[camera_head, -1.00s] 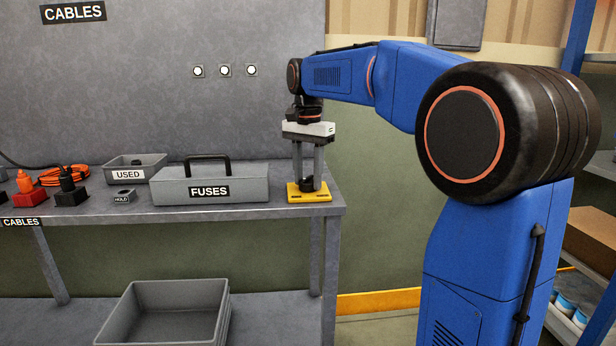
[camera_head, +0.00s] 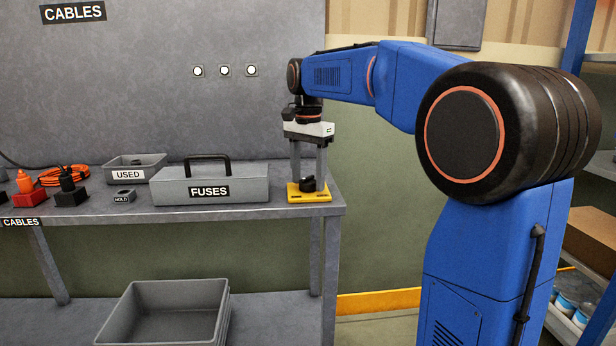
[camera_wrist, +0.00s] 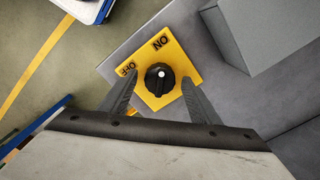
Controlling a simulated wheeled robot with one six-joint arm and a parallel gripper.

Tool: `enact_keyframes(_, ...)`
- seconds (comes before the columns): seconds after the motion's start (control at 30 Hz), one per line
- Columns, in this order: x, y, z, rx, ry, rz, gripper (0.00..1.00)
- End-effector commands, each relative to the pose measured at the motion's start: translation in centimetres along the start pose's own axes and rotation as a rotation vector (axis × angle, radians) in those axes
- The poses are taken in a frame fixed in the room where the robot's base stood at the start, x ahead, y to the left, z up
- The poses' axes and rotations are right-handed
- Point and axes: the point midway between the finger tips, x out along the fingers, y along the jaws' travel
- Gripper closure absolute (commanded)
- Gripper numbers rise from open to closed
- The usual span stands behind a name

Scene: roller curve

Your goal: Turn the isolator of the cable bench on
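The isolator is a yellow plate (camera_wrist: 184,62) with a black rotary knob (camera_wrist: 160,80), at the right end of the bench top. The plate also shows in the head view (camera_head: 309,197). In the wrist view, ON is printed above the knob and OFF to its upper left. The knob's ridge runs nearly up and down the picture, and its white mark lies on the side toward ON. My gripper (camera_wrist: 158,99) points down over the isolator. Its two fingers are open, one on each side of the knob, with visible gaps. In the head view the gripper (camera_head: 308,178) stands just over the knob.
A grey FUSES box (camera_head: 240,189) with a handle stands left of the isolator. Further left are a USED tray (camera_head: 131,161), a small HOLD block (camera_head: 124,197) and red and black plugs. The bench's right edge is close to the isolator, with open floor beyond.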

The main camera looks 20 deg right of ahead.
Motion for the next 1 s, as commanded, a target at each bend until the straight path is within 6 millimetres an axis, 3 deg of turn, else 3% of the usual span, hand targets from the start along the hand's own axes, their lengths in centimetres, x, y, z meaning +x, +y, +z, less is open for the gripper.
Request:
enact_keyframes(0.23,-0.1,0.0,0.0,-0.001,0.000,0.000,0.43)
enact_keyframes(0.37,-1.2,-0.1,0.0,-0.001,0.001,-0.001,0.43)
enact_keyframes(1.0,-13.3,-0.1,-0.1,0.000,0.001,-0.002,0.43)
